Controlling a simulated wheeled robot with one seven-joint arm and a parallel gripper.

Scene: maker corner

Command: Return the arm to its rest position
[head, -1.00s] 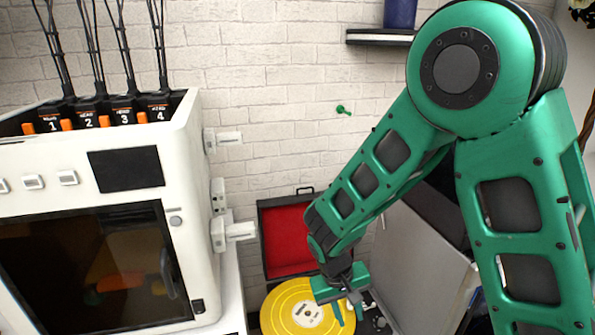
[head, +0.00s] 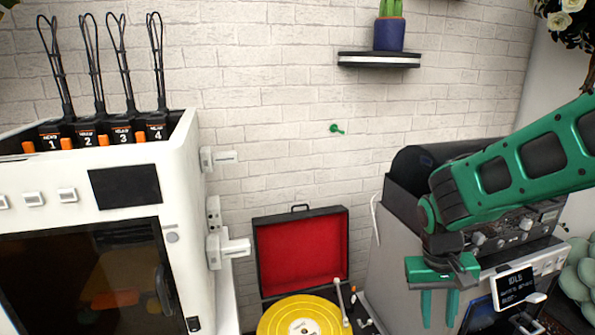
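My green arm (head: 535,155) reaches in from the right side of the head view. My gripper (head: 439,308) points down in front of the grey machine at the right. Its two green fingers stand apart with nothing seen between them. The fingertips are near the bottom of the view.
A white 3D printer (head: 95,215) fills the left. A record player with a yellow record (head: 300,318) and an open red-lined lid (head: 301,252) stands at bottom centre. A grey machine (head: 395,250) is behind my gripper. A wall shelf (head: 379,60) holds a potted cactus (head: 389,30).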

